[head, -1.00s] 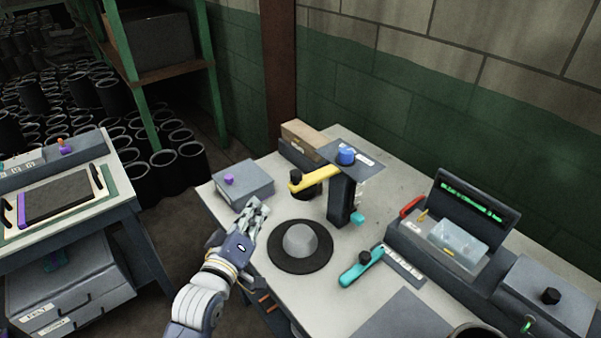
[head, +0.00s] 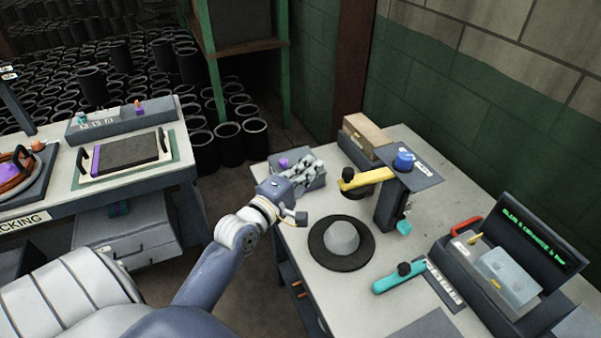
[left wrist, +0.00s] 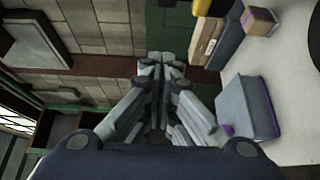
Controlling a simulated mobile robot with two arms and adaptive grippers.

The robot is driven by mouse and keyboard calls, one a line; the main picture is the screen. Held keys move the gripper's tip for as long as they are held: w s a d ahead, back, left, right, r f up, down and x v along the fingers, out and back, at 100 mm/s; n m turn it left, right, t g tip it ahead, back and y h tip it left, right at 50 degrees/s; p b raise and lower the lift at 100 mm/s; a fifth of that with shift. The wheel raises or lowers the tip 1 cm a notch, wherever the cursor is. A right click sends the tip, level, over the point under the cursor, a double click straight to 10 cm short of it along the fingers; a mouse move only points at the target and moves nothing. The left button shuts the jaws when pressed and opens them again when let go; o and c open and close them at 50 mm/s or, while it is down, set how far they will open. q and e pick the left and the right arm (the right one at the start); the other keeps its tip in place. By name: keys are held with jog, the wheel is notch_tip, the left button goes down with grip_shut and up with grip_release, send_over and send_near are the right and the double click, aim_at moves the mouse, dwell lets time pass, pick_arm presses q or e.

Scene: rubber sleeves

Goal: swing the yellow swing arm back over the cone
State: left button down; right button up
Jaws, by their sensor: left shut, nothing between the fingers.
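The yellow swing arm (head: 372,177) reaches left from a dark post (head: 390,207) with a blue cap, in the head view. Its free end has a black knob and lies behind the cone, not above it. The grey cone (head: 341,236) stands upright on a round black base (head: 326,257) on the table. My left gripper (head: 310,166) is shut and empty, left of the swing arm's free end and apart from it, in front of the grey box with the purple knob. Its closed fingers also show in the left wrist view (left wrist: 165,62). My right gripper is not in view.
The grey box (head: 314,182) is partly hidden by my left gripper; it also shows in the left wrist view (left wrist: 242,112). A brown box (head: 366,136) stands behind the swing arm. A teal handle (head: 398,278) lies right of the cone. A screen unit (head: 510,235) stands farther right.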

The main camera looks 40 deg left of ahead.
pick_arm(q)
jog(key=d, duration=0.1)
jog(key=w+d+p, duration=0.2)
jog(key=shift+d, duration=0.4)
jog(key=shift+p, duration=0.3)
jog(key=shift+s+d+p, duration=0.6)
jog(key=shift+s+d, duration=0.15)
jog(key=shift+d, duration=0.1)
jog(key=shift+w+r, duration=0.1)
